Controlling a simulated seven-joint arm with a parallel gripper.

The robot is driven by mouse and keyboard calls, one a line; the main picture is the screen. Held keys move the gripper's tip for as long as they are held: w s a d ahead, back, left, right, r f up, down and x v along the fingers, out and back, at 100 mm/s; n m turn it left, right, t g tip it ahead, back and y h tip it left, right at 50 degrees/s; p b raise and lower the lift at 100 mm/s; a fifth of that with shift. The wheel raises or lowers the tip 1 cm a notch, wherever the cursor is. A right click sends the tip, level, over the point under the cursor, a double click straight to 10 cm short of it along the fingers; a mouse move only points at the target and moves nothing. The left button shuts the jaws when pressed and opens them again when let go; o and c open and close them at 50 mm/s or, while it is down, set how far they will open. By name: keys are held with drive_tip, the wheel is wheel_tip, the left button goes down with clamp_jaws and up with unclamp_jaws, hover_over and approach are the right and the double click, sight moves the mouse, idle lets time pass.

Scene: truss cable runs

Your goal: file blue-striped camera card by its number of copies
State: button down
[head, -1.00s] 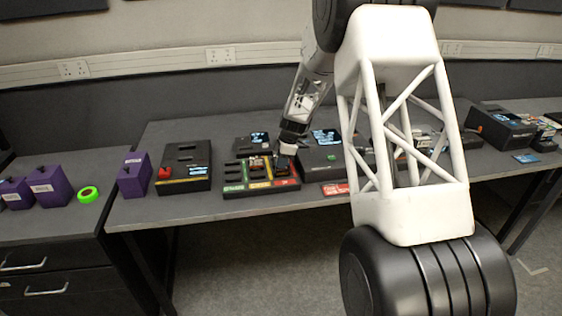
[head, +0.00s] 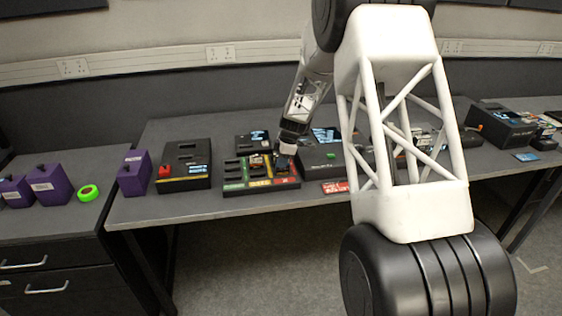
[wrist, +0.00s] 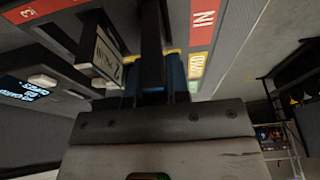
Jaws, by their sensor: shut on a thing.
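The sorter block (head: 233,187) in the head view has slots in green, yellow and red sections along its front. My gripper (head: 285,157) is low over its right, red section. In the wrist view my gripper (wrist: 152,72) is shut on a blue-edged piece (wrist: 178,74), which looks like the blue-striped camera card; the finger hides most of it, and I cannot tell whether it is in a slot. A pale-labelled card (wrist: 103,54) stands just left of it.
A lit screen (wrist: 22,88) with partly readable text is at left in the wrist view. In the head view a black box with a red knob (head: 184,166) stands left of the sorter. A red label (head: 335,187) lies right.

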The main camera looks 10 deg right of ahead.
drive_tip(key=shift+f, duration=1.15)
idle(1.7)
drive_tip(key=c, duration=0.7)
unclamp_jaws()
drive_tip(key=shift+r, duration=0.1)
drive_tip(key=shift+r, duration=3.65)
drive_tip(key=shift+r, duration=0.1)
